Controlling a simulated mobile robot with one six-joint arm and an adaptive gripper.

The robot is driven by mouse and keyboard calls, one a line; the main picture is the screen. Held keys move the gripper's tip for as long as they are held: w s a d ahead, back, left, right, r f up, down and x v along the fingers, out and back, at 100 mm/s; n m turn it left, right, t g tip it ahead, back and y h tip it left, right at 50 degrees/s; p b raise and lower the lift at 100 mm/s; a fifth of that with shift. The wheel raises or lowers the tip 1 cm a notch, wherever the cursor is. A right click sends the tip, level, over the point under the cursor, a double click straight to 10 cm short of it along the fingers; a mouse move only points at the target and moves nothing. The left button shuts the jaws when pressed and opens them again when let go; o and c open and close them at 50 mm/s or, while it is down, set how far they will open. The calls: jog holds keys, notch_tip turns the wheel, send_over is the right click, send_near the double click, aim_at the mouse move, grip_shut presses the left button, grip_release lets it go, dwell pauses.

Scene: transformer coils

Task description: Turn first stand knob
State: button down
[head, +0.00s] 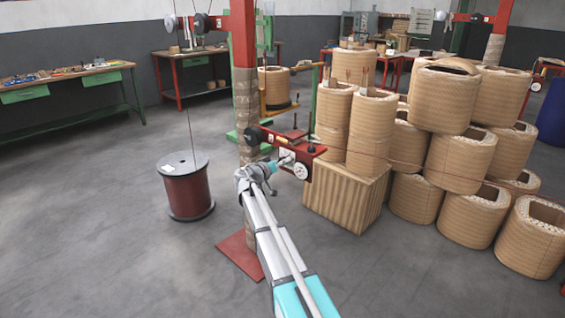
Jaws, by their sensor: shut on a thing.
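The first stand is a red post (244,50) with a red arm (285,145) that reaches to the right and carries a white plate and a white round dial (300,170). My gripper (282,162) is at the white plate, just left of the dial, and is shut on the stand knob. The knob is small and mostly hidden by my gripper, so its turn angle cannot be read.
A dark red wire spool (188,192) stands on the floor at left. Several tan coils (461,155) are stacked at right, some on a wooden box (345,195). A workbench (70,75) is at far left. The floor at front left is clear.

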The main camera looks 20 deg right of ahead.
jog(key=m, duration=0.4)
jog(key=shift+m, duration=0.4)
jog(key=m, duration=0.4)
jog(key=shift+m, duration=0.4)
jog(key=c, duration=0.5)
grip_release()
jog(key=shift+c, duration=0.2)
jog(key=shift+a, duration=0.1)
jog(key=v, duration=1.1)
jog(key=shift+s+a, duration=0.2)
jog(key=shift+a, duration=0.15)
